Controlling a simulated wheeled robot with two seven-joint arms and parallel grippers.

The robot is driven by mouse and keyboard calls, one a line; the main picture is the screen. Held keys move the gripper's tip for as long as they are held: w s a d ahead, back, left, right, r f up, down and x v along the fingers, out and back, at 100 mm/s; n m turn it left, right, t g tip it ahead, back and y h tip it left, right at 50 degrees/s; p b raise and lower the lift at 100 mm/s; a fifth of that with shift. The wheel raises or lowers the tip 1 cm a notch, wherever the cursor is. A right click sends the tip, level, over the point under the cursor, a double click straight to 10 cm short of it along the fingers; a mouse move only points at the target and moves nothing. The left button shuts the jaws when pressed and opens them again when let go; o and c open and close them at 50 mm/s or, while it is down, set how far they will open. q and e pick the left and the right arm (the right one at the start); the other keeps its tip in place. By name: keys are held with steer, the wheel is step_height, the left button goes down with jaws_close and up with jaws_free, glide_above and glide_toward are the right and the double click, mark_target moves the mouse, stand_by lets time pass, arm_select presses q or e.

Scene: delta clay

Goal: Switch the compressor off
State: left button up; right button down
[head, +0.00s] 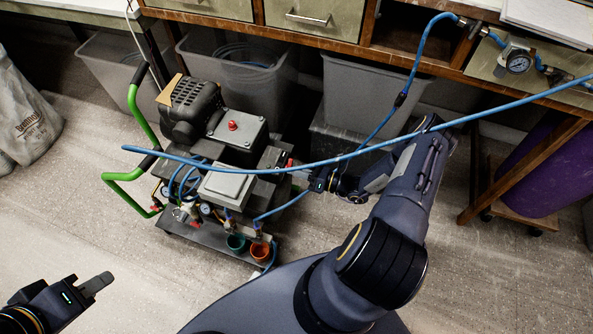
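The compressor is a wheeled cart with a green handle (142,118), a black finned motor (192,108) and a grey box (238,134) with a red knob (232,125) on top. A small red part (290,162) shows at its right side. My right gripper (298,175) is at that right side, close to the red part; whether it touches is unclear, and its fingers are partly hidden and small. My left gripper (97,284) is at the lower left, away from the compressor, with nothing visible in it. Its fingers overlap in this view.
A blue hose (350,156) crosses above the compressor and my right forearm. Grey bins (365,90) stand under the wooden bench (350,45) behind. A pressure gauge (518,61) hangs at the bench front. Floor at lower left is clear.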

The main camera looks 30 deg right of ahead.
steer(key=shift+d+n+b, duration=0.1)
steer(key=shift+n+b, duration=0.25)
steer(key=shift+n, duration=7.15)
steer(key=c, duration=1.5)
jaws_free()
steer(key=shift+d, duration=0.1)
steer(key=p+v, duration=0.1)
steer(key=v, duration=0.6)
steer(key=shift+s+d, duration=0.15)
steer(key=shift+s, duration=0.15)
